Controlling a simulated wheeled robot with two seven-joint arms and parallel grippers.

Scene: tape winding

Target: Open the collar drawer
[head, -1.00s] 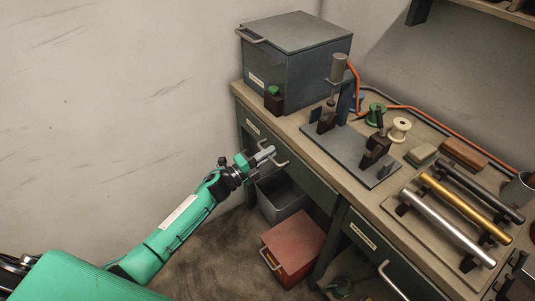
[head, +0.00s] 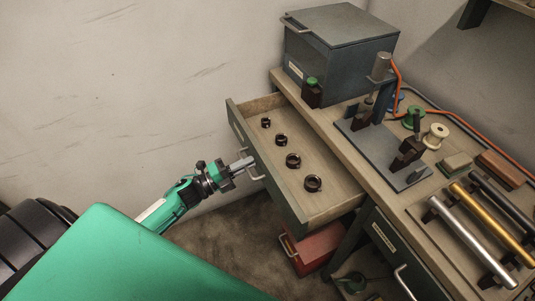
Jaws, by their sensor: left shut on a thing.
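The collar drawer (head: 333,196) is pulled well out of the bench on the left. Several dark ring-shaped collars (head: 293,160) lie in a row on its pale wooden floor. My left gripper (head: 248,163) is at the drawer's front and shut on the drawer handle (head: 256,176). The gripper's fingers partly cover the handle. My right gripper is not in view.
A grey lidded box (head: 340,58) stands on the bench behind the drawer. A second drawer (head: 385,235) at the right is shut. A red box (head: 318,246) sits below the open drawer. Metal rods (head: 465,240) lie on the bench at right.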

